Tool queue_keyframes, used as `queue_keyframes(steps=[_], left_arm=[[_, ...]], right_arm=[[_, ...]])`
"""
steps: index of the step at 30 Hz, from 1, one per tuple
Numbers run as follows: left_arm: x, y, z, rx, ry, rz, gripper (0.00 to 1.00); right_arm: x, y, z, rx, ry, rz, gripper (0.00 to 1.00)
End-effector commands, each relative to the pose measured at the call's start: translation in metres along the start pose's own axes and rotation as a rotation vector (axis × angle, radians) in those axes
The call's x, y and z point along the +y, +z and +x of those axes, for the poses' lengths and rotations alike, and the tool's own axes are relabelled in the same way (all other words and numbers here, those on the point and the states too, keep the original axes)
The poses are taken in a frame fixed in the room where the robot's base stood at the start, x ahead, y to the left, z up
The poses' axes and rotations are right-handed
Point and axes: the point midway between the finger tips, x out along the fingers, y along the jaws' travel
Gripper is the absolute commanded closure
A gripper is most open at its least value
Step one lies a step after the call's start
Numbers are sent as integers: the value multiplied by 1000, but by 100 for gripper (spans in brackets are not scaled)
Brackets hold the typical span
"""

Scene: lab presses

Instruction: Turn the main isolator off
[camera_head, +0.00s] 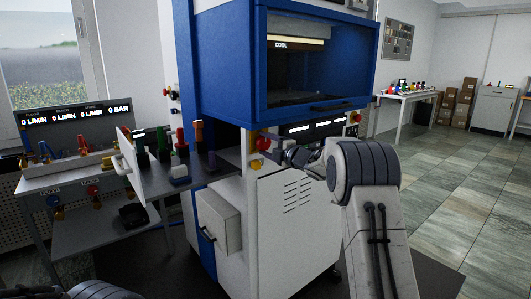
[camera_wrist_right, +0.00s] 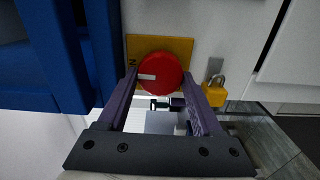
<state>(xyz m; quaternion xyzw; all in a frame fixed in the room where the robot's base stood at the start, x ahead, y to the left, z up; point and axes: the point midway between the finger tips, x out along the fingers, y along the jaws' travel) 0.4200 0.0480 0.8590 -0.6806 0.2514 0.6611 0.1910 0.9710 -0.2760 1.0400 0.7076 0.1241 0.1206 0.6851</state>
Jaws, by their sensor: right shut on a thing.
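The main isolator is a round red knob (camera_wrist_right: 160,75) with a white mark, on a yellow plate (camera_wrist_right: 185,46) fixed to a pale cabinet panel. In the wrist view the white mark points left, toward partly hidden lettering on the plate. In the head view the red knob (camera_head: 262,143) is on the cabinet's front corner, just below the blue hood. My right gripper (camera_wrist_right: 161,80) is shut on the knob, one finger on each side; it also shows in the head view (camera_head: 274,147). My left gripper is out of view.
A yellow padlock (camera_wrist_right: 213,92) hangs just right of the plate, close to the right finger. The blue hood (camera_head: 256,60) overhangs the knob. A bench with coloured valves (camera_head: 181,150) stands left. The floor (camera_head: 455,180) at right is clear.

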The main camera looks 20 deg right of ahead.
Motion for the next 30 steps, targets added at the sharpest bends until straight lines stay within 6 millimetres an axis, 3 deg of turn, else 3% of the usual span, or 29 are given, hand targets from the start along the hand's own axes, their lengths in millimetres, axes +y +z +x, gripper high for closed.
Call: queue_keyframes(steps=[19, 20, 21, 22, 30], left_arm=[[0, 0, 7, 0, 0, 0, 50], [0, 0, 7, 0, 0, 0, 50], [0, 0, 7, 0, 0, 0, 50], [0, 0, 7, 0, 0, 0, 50], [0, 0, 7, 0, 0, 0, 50]], right_arm=[[-2, -1, 0, 2, -5, -50, 88], [-2, -1, 0, 2, -5, -50, 25], [-2, -1, 0, 3, -4, -50, 10], [-2, -1, 0, 2, -4, -49, 3], [-1, 0, 0, 1, -2, -48, 3]])
